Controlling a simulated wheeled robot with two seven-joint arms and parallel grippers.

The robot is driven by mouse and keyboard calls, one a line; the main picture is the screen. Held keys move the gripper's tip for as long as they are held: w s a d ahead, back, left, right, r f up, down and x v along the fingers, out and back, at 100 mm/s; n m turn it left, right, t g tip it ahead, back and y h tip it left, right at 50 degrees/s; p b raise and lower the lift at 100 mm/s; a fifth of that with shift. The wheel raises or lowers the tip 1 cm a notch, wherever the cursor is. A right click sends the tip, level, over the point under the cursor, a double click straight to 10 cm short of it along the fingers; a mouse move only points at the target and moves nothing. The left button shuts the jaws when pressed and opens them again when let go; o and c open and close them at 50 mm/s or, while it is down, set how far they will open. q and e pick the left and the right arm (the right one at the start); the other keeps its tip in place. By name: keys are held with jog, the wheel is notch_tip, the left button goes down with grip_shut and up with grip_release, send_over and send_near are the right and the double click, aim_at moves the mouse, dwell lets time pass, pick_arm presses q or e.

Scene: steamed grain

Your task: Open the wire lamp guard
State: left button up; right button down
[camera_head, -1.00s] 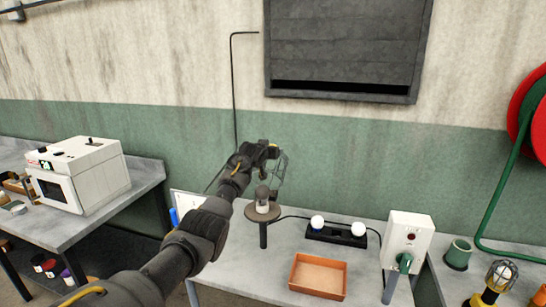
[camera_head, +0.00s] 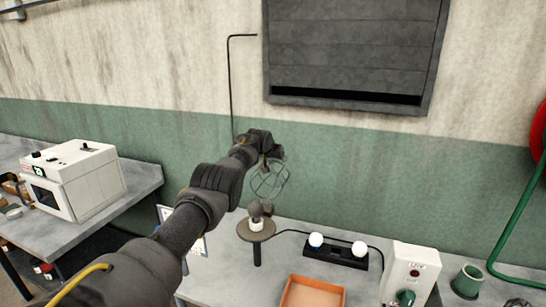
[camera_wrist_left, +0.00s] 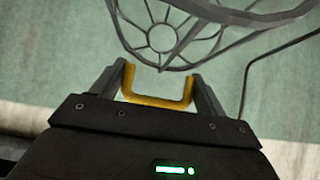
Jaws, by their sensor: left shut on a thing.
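The wire lamp guard (camera_head: 270,184) is a thin grey cage above the lamp, apart from the stand in the head view. My left gripper (camera_head: 268,152) is at its upper end and shut on it. In the left wrist view the ringed, spoked end of the guard (camera_wrist_left: 162,38) lies just beyond my fingertips (camera_wrist_left: 160,82); the exact grip point is unclear. A yellow U-shaped piece (camera_wrist_left: 158,101) shows between the fingers. The lamp (camera_head: 257,222), pale with a dark top, stands upright on a small round stand (camera_head: 266,232). My right gripper is out of view.
A black strip with two white bulbs (camera_head: 335,252), an orange tray (camera_head: 311,290), a white switch box (camera_head: 411,272) and a green cup (camera_head: 468,281) stand to the right. A white oven (camera_head: 75,180) is at left. A dark wall shutter (camera_head: 352,50) hangs above.

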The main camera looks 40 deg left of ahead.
pick_arm(q)
jog(key=shift+w+d+r, duration=0.1)
jog(key=shift+d+r, duration=0.05)
jog(key=shift+r, duration=0.1)
jog(key=o, duration=1.1)
jog(key=shift+s+d, duration=0.1)
jog(key=shift+s, duration=0.1)
jog(key=shift+a, duration=0.2)
jog(key=shift+s+d+r, duration=0.2)
jog(key=shift+s+r, duration=0.25)
jog(key=shift+r, duration=0.05)
jog(key=b+v, duration=0.2)
jog(key=v, duration=0.6)
jog(key=shift+s+d, duration=0.2)
jog(key=shift+s, duration=0.1)
jog(key=shift+s+r, duration=0.3)
jog(key=shift+r, duration=0.05)
